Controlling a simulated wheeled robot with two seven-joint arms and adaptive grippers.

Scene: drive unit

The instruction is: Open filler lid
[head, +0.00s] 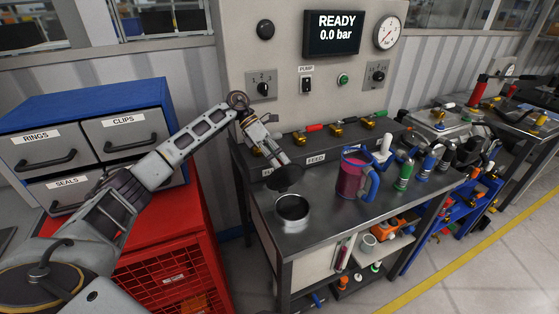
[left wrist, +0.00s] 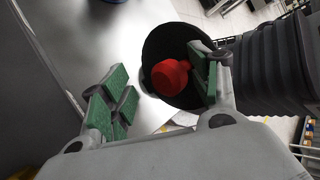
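The filler (head: 293,210) is a short round metal neck on the dark steel bench, and its dark inside shows from above. A black round lid (head: 284,179) is tilted up at the back of the neck, apart from most of its rim. In the left wrist view the lid (left wrist: 160,45) shows with a red knob (left wrist: 170,77). My left gripper (head: 277,157) is just above the lid. Its green-padded fingers (left wrist: 162,92) are apart, with the knob beside the right finger; I cannot tell whether they touch. My right gripper is not in view.
A pink jug with a blue handle (head: 354,176) stands right of the filler. A row of valves with coloured handles (head: 338,129) lies behind it. Several bottles (head: 405,172) stand at the bench's right. A drawer cabinet (head: 82,140) is at left. The panel reads READY, 0.0 bar.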

